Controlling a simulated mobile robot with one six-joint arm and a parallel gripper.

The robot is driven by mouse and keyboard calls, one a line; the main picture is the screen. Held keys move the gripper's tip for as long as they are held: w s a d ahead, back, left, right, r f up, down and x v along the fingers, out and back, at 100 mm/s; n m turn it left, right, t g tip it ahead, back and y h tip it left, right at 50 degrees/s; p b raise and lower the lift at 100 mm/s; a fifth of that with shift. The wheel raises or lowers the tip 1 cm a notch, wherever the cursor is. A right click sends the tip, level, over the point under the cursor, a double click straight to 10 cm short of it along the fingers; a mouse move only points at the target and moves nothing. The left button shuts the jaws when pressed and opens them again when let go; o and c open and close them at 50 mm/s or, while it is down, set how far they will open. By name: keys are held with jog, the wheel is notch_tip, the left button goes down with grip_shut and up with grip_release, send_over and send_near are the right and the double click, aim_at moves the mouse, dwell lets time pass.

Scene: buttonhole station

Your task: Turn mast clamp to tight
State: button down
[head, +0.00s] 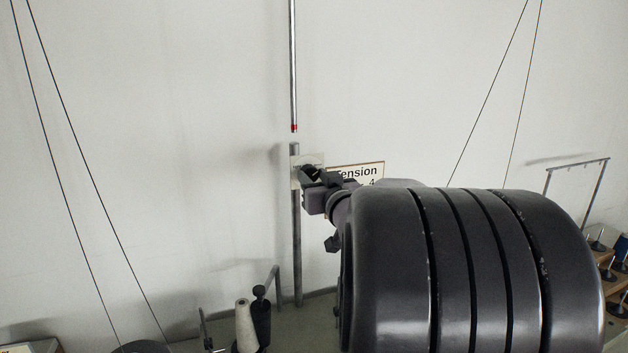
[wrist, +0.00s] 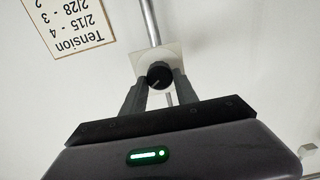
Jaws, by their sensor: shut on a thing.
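The mast clamp has a round black knob (wrist: 160,75) with a pale pointer line, set on a pale square plate (wrist: 146,58). In the wrist view the line runs toward the lower left. The plate also shows in the head view (head: 296,162), fixed on the grey mast (head: 296,240). My gripper (wrist: 160,78) is shut on the knob, one finger at each side. In the head view my gripper (head: 311,177) reaches the plate from the right and hides most of the knob. Scale marks on the plate are too small to read.
A Tension card (head: 355,171) is on the wall beside the clamp, partly behind my arm. A thin rod with a red end (head: 293,90) hangs above the mast. A pale thread cone (head: 245,325) and a dark post (head: 261,315) stand below left. Thin lines cross both sides.

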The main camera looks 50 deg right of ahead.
jog(key=n+b, duration=0.4)
jog(key=n, duration=0.1)
jog(key=shift+f+n, duration=0.15)
jog(key=shift+n, duration=0.15)
jog(key=n+b, duration=0.4)
jog(key=n, duration=0.2)
jog(key=shift+a, duration=0.1)
jog(key=n+b, duration=0.2)
jog(key=n, duration=0.3)
jog(key=shift+n+b, duration=0.3)
jog(key=shift+b, duration=0.05)
jog(key=n+b, duration=0.2)
jog(key=n, duration=0.3)
jog(key=shift+n+b, duration=0.3)
jog(key=shift+n, duration=0.3)
jog(key=c, duration=0.9)
grip_release()
jog(key=shift+c, duration=0.2)
